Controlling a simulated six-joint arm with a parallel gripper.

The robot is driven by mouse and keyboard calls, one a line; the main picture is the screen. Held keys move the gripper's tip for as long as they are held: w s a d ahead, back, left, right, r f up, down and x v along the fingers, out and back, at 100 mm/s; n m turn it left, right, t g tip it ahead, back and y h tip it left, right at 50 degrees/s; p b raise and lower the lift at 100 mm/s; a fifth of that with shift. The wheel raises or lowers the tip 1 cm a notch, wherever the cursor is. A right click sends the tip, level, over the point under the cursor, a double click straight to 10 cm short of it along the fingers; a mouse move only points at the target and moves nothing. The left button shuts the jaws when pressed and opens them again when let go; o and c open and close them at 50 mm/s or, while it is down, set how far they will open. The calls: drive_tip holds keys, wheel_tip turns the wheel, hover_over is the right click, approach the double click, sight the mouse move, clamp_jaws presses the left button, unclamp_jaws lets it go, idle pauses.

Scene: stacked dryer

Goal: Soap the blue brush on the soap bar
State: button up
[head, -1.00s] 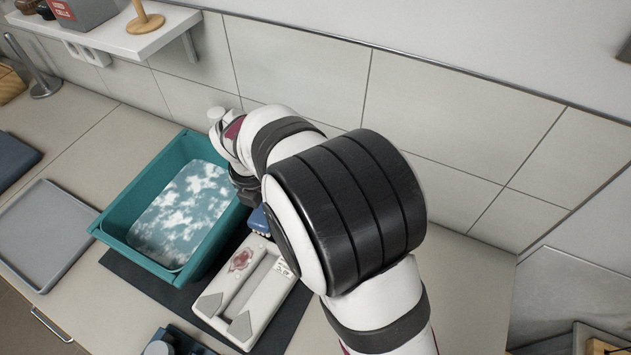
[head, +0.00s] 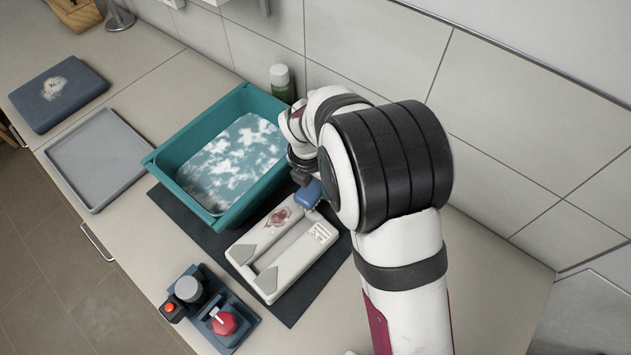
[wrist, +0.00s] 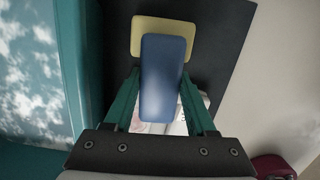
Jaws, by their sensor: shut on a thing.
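In the wrist view, my gripper (wrist: 160,78) is shut on the blue brush (wrist: 163,85), with one green finger on each side of it. A pale yellow soap bar (wrist: 138,37) shows past the brush's far end, partly covered by it. Whether the brush touches the soap cannot be told. In the head view, the blue brush (head: 308,194) shows beside the teal basin and at the far corner of a white panel, with my gripper (head: 304,178) at it. The soap bar is hidden there. The brush's bristles are not visible.
The teal basin (head: 165,165) holds foamy water, close left of my gripper. The white panel (head: 290,255), with a red stain, lies on a dark mat (head: 192,229). A green bottle (head: 281,82) stands by the tiled wall.

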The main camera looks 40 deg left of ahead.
drive_tip(key=shift+f, duration=0.55)
idle(1.9)
drive_tip(key=shift+r, duration=3.6)
drive_tip(key=w+d+r+m+g+h, duration=0.1)
drive_tip(key=w+d+r+m, duration=0.35)
drive_tip(key=d+m, duration=0.45)
drive_tip(key=w+d+r+m+g+h, duration=0.1)
drive_tip(key=w+d+r+m, duration=0.35)
drive_tip(key=d+m, duration=0.5)
drive_tip(key=s+d+r+m+y, duration=0.1)
drive_tip(key=d+r+m, duration=0.3)
drive_tip(key=d+m, duration=0.4)
drive_tip(key=s+d+r+m+g, duration=0.1)
drive_tip(key=d+r+m, duration=0.2)
drive_tip(key=d+m, duration=0.6)
drive_tip(key=shift+r+m+g+y, duration=0.3)
drive_tip(key=shift+r+m+y, duration=0.1)
drive_tip(key=shift+m, duration=0.25)
